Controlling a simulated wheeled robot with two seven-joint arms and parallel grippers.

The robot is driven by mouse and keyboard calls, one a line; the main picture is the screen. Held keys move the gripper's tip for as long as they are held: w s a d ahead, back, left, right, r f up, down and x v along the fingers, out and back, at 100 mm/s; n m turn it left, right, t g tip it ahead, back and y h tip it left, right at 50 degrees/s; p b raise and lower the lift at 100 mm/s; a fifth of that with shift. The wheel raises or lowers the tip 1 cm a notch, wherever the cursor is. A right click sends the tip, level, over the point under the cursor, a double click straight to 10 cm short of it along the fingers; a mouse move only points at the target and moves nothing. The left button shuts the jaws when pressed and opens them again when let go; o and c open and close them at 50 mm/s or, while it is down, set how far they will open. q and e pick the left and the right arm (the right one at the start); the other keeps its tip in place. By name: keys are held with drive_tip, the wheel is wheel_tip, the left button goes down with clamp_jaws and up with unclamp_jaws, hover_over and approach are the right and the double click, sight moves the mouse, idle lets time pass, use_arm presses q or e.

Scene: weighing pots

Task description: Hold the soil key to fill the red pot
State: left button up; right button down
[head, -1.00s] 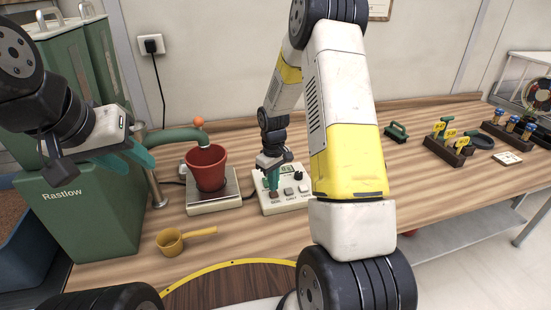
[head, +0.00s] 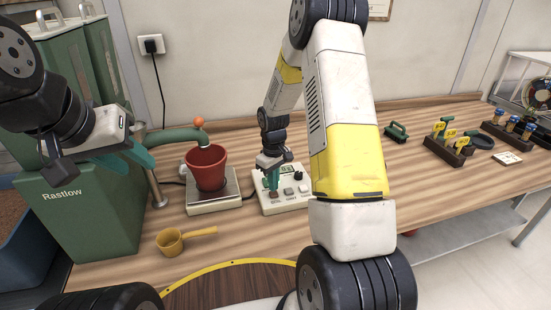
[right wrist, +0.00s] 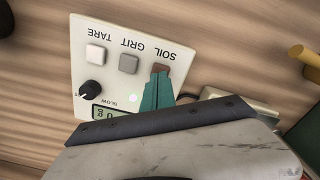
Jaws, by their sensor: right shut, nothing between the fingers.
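The red pot (head: 206,168) stands upright on the scale (head: 228,196), under the green spout (head: 178,136) of the hopper. The control box (head: 296,200) is right of the scale. In the right wrist view its brown SOIL key (right wrist: 162,68) sits beside the GRIT and TARE keys. My right gripper (head: 273,191) is shut and empty, pointing down, its green tips (right wrist: 161,76) at the SOIL key and partly covering it. I cannot tell how far the key is pressed. My left gripper (head: 142,170) is open and empty in front of the hopper. The pot's contents are hidden.
The green hopper (head: 90,215) marked Rastlow stands at the left. A yellow scoop (head: 171,241) lies in front of the scale. A green-handled brush (head: 396,131) and a holder with yellow tags (head: 446,150) are at the right. The bench between is mostly clear.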

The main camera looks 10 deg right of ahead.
drive_tip(key=shift+f, duration=0.2)
drive_tip(key=shift+f, duration=0.85)
drive_tip(key=shift+r, duration=2.55)
drive_tip(key=shift+f, duration=1.5)
drive_tip(key=shift+f, duration=0.15)
idle(1.0)
